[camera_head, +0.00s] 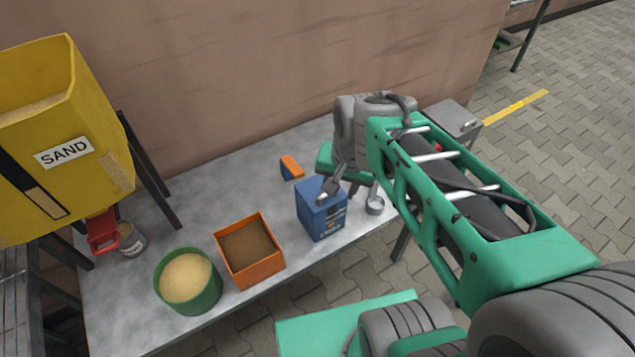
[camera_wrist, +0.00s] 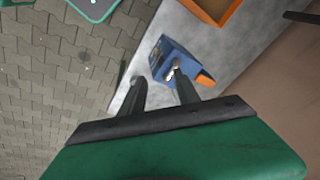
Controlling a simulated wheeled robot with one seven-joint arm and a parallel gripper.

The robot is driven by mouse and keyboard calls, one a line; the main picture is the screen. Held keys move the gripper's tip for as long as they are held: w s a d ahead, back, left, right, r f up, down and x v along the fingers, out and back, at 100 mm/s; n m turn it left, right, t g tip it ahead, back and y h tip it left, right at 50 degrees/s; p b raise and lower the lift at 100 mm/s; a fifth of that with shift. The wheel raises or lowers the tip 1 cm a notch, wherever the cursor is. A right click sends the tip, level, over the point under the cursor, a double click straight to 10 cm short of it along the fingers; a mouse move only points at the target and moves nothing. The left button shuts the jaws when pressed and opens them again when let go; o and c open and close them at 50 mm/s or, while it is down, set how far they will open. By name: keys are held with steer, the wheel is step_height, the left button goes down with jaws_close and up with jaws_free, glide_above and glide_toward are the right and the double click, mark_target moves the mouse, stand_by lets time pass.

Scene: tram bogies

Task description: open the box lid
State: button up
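A blue box (camera_head: 322,217) stands on the grey table near its front edge, with a pale label on its front. Its top looks covered; the lid's edge cannot be made out. The box also shows in the wrist view (camera_wrist: 172,56), just beyond my fingertips. My gripper (camera_head: 340,193) is above the box's top, its two fingers apart with nothing seen between them. In the wrist view, the right finger of my gripper (camera_wrist: 157,77) overlaps the box and the left finger is beside it. Whether a fingertip touches the box cannot be told.
An open orange box (camera_head: 262,272) and a green tub (camera_head: 205,298) stand to the left. A yellow sand bin (camera_head: 95,165) and a wall (camera_head: 230,80) bound the table.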

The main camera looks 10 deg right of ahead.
steer(key=w+f+m, duration=0.2)
steer(key=f+m, duration=0.1)
steer(key=f, duration=0.1)
steer(key=w+f+m, duration=0.3)
steer(key=f, duration=0.1)
steer(key=w+f+m+p, duration=0.1)
steer(key=w+f+m, duration=0.1)
steer(key=w+f, duration=0.1)
steer(key=shift+w+d+f+m+g, duration=0.15)
steer(key=shift+w+f+m+g, duration=0.1)
steer(key=shift+f+m+g, duration=0.15)
jaws_close()
stand_by(0.9)
